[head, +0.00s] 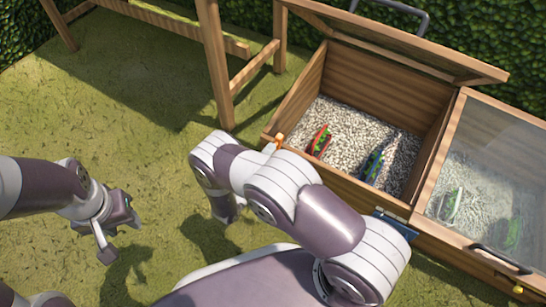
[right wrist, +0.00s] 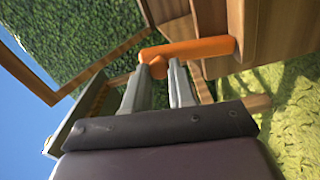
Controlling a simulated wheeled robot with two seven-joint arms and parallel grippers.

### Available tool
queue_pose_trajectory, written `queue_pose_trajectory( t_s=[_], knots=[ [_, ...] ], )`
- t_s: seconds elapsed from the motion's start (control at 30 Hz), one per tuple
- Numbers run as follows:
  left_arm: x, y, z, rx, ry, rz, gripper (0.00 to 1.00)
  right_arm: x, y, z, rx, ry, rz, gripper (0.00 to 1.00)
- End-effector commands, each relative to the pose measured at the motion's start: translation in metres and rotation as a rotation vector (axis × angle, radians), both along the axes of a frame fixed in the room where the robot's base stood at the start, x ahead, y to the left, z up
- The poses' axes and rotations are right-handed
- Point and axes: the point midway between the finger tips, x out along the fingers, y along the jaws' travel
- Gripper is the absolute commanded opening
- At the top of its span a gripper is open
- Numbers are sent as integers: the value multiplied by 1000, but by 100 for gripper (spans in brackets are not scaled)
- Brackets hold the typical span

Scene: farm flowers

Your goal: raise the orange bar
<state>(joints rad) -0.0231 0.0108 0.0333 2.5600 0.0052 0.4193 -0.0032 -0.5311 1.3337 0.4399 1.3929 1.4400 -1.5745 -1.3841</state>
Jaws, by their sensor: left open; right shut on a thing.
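The orange bar (right wrist: 205,48) is on the wooden box's side in the right wrist view. A small orange piece of it also shows in the head view (head: 279,138), at the left front corner of the open box. My right gripper (right wrist: 167,72) is shut on the bar near its left end, with the fingertips at a rounded orange end piece. In the head view my right arm hides most of that gripper. My left gripper (head: 122,238) is open and empty above the grass at the left.
The open wooden box (head: 325,183) holds pale gravel and colourful packets; its framed lid (head: 400,42) is raised. A glass-lidded compartment (head: 490,165) with a dark handle adjoins at right. A wooden frame (head: 216,65) stands behind left. Grass at left is clear.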

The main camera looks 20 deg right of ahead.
Motion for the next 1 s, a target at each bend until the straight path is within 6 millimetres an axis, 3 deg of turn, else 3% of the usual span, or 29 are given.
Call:
queue_pose_trajectory(
  t_s=[0.4, 0.93, 0.97, 1.0],
  knots=[
    [0, 0, -3, 0, 0, 0, 42, 12, 9, 1, -97, 124, 2, 0],
    [0, 0, -3, 0, 0, 0, 42, 13, 10, 1, -107, 138, 3, 0],
    [0, 0, -3, 0, 0, 0, 42, 13, 10, 1, -107, 138, 3, 34],
    [0, 0, -3, 0, 0, 0, 42, 13, 10, 1, -107, 138, 3, 47]
  ],
)
